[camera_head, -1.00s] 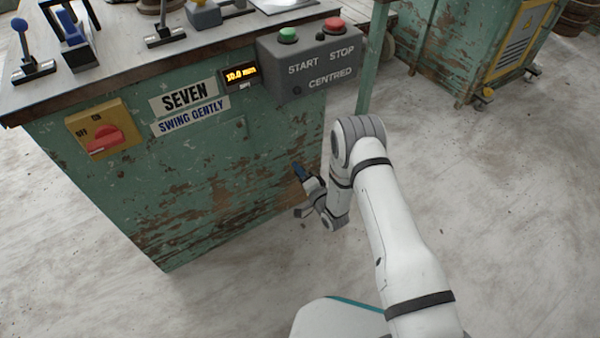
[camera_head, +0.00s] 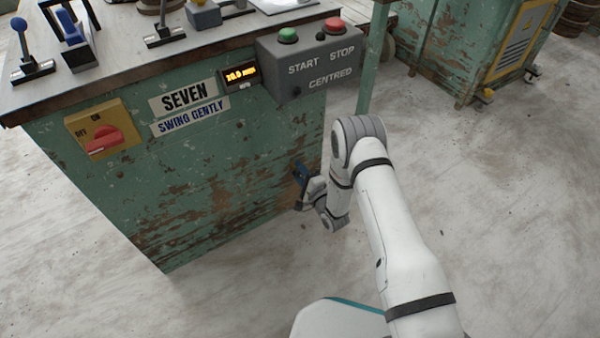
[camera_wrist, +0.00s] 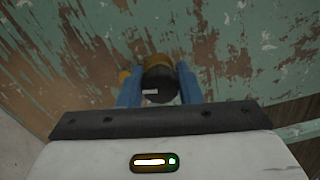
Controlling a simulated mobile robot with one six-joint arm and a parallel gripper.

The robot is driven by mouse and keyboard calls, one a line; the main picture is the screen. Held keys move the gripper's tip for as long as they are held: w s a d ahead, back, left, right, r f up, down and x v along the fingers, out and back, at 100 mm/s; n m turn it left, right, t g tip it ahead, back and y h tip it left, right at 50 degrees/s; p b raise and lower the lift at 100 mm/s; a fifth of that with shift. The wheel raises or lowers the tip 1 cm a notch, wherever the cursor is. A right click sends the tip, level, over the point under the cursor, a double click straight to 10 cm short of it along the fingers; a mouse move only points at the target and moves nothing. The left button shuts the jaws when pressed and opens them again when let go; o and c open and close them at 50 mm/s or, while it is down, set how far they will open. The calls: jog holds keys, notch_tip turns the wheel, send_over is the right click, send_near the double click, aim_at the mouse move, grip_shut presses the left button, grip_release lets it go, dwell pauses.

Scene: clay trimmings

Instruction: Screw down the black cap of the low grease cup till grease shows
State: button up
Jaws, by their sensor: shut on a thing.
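In the wrist view the black cap (camera_wrist: 160,86) of the grease cup sits between the two blue fingers of my gripper (camera_wrist: 160,92). The fingers are shut on it, one on each side. A pale mark shows on the cap's face. The brass body of the cup (camera_wrist: 157,62) shows just behind the cap, against the worn green panel. No grease can be made out. In the head view my gripper (camera_head: 301,172) is low at the right edge of the green cabinet, and the cup and cap are hidden there.
The green cabinet (camera_head: 200,190) carries a yellow switch plate (camera_head: 77,123) with a red knob. A grey START/STOP box (camera_head: 318,78) is above my gripper. The floor to the right is open.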

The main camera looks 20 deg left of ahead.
jog(key=shift+a+r, duration=0.1)
jog(key=shift+a, duration=0.05)
jog(key=o, duration=1)
jog(key=p+v, duration=0.2)
jog(key=v, duration=0.6)
jog(key=shift+p, duration=0.35)
jog(key=shift+w, duration=0.1)
